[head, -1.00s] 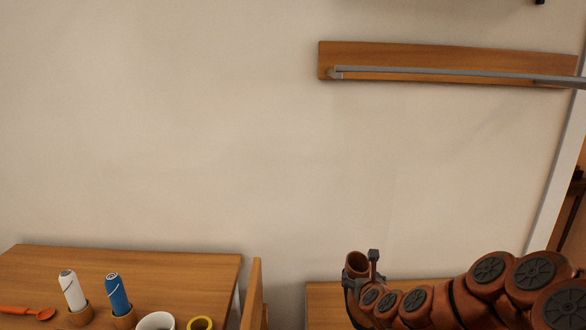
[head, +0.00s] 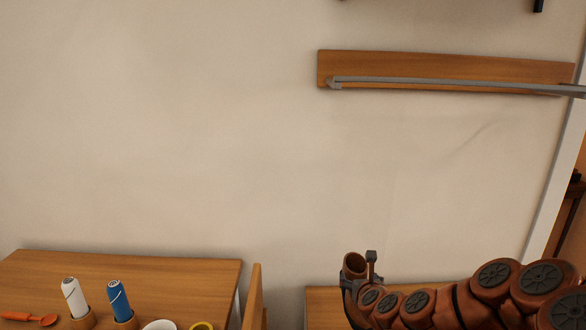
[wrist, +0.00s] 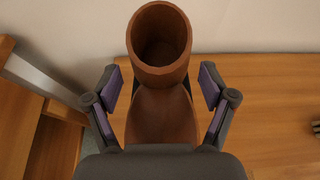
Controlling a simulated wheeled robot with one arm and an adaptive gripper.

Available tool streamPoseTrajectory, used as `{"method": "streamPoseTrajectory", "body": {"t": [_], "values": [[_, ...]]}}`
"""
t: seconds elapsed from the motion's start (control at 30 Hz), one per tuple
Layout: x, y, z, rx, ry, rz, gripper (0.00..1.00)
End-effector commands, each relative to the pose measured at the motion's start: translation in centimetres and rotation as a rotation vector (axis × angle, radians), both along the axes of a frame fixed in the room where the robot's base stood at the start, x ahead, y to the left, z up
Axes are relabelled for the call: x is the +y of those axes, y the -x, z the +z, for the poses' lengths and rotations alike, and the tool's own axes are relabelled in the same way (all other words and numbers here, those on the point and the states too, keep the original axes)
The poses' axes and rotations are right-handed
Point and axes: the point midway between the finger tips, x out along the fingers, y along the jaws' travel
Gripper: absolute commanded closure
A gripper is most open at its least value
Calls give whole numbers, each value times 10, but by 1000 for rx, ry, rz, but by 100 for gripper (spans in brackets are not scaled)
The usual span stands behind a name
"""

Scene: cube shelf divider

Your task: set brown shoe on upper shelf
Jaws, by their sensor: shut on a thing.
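The brown shoe (wrist: 162,118) looks like a tall open-topped boot. It is upright between the two fingers of my gripper (wrist: 160,88) in the wrist view, its round opening toward the top of the picture. In the head view the shoe (head: 354,264) shows at the lower middle, held at the end of my arm by my gripper (head: 360,272). A wooden wall shelf (head: 420,66) with a grey rail along its front is at the upper right, well above the shoe. The shoe's lower part is hidden in the head view.
A wooden table (head: 150,275) at the lower left bears a white bottle (head: 74,296), a blue bottle (head: 119,299), an orange spoon (head: 40,319) and cups. A wooden upright panel (head: 254,295) stands beside it. The wall between table and shelf is bare.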

Motion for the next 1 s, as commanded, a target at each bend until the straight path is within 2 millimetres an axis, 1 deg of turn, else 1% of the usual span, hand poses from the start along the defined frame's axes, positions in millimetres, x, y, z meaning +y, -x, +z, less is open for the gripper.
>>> {"method": "streamPoseTrajectory", "body": {"t": [0.03, 0.3, 0.5, 0.7, 1.0], "values": [[0, 0, 15, -1, 0, 0, 66], [0, 0, 63, -1, -1, -2, 66], [0, 0, 91, -1, -1, -1, 66], [0, 0, 103, -1, -1, -1, 66], [0, 0, 104, -1, 2, 0, 66]]}}
